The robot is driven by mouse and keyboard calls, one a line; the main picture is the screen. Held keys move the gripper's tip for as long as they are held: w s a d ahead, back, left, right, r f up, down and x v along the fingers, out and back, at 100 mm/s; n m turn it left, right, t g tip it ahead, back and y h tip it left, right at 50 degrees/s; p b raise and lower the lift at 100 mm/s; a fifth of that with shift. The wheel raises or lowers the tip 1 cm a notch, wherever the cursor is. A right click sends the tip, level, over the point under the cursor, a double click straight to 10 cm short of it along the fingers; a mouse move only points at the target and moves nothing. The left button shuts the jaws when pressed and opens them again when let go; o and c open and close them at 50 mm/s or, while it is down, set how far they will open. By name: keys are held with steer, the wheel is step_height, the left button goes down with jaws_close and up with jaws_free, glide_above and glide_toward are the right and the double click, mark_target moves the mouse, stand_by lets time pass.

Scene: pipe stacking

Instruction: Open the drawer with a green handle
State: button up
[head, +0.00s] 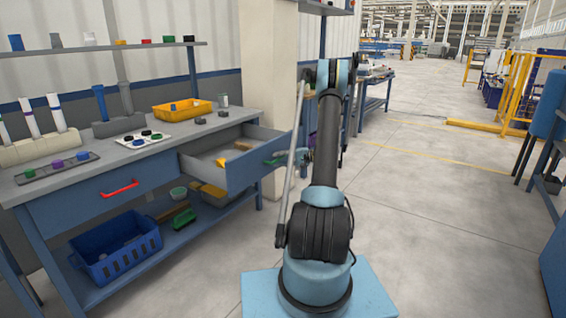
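The drawer with the green handle (236,175) is pulled out from the right part of the blue workbench, and its inside shows. The green handle (271,162) is on its front, small and partly covered. My gripper (282,157) is at the handle, beside or around it. It is small and partly hidden by my arm, so I cannot tell whether its fingers are open or shut. A few small items, one of them yellow (221,162), lie in the open drawer. A second drawer with a red handle (120,188) is closed on the left.
The workbench top (227,126) holds a yellow bin (182,109), pipes and trays of caps. A blue crate (116,247) and loose parts sit on the lower shelf. A beige pillar (266,70) stands behind the drawer. The floor to the right (440,210) is clear.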

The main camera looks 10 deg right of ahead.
steer(key=v, duration=1.2)
steer(key=s+a+r+n+g+h, duration=0.1)
steer(key=s+a+r+g+h, duration=0.3)
steer(key=s+a+r, duration=0.85)
steer(key=s+a+r+n+h, duration=0.1)
steer(key=s+a+h, duration=0.15)
steer(key=s, duration=0.45)
steer(key=s+a+r+n+h, duration=0.1)
steer(key=s+a+h, duration=0.15)
steer(key=s, duration=0.45)
steer(key=s+d+f+n+h, duration=0.1)
steer(key=s+f+h, duration=0.2)
steer(key=s, duration=0.9)
steer(key=s+d+f+n+h, duration=0.1)
steer(key=s+f, duration=0.4)
steer(key=s, duration=0.7)
steer(key=shift+d+n+h, duration=0.3)
steer(key=shift+d+h, duration=0.45)
steer(key=shift+h, duration=0.15)
